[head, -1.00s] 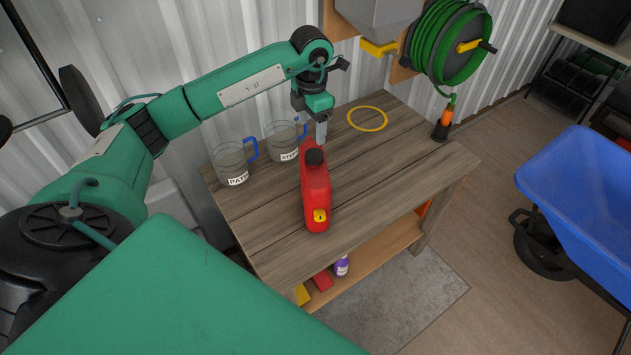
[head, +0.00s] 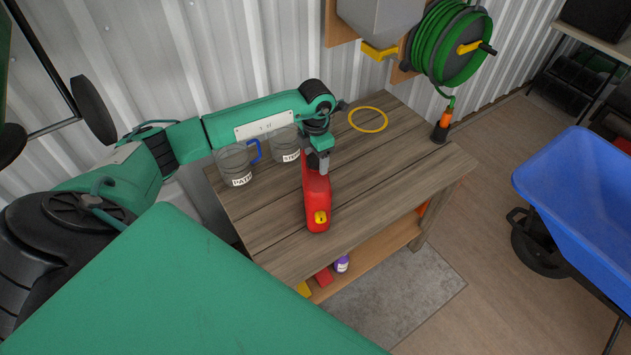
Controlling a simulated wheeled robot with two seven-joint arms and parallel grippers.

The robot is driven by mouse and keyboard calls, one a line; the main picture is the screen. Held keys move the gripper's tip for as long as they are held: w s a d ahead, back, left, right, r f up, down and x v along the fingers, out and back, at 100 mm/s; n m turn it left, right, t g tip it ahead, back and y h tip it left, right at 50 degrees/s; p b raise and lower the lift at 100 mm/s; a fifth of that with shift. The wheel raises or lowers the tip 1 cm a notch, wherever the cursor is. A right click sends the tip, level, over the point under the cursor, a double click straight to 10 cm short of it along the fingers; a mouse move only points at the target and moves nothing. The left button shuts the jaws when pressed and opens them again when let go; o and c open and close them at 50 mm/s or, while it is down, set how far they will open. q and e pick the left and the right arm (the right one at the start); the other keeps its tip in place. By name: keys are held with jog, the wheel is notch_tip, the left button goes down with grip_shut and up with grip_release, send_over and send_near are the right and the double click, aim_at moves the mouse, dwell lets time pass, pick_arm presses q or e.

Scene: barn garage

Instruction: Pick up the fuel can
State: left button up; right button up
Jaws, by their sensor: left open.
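The red fuel can (head: 317,203) stands on the wooden workbench (head: 270,222), with a yellow part at its near end. My left gripper (head: 318,172) is open at the far end of the can, pointing down, and covers the can's black cap. Whether the fingers touch the can I cannot tell. My right gripper is not in view.
Two clear labelled jugs stand left of the can: one (head: 236,165) with a blue handle, the other (head: 284,144) partly behind my arm. A yellow ring (head: 368,119) lies at the back. An orange-tipped nozzle (head: 441,127) stands at the right corner. A blue wheelbarrow (head: 575,195) is at right.

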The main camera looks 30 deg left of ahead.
pick_arm(q)
grip_shut()
jog(key=shift+w+r, duration=0.1)
dwell(0.4)
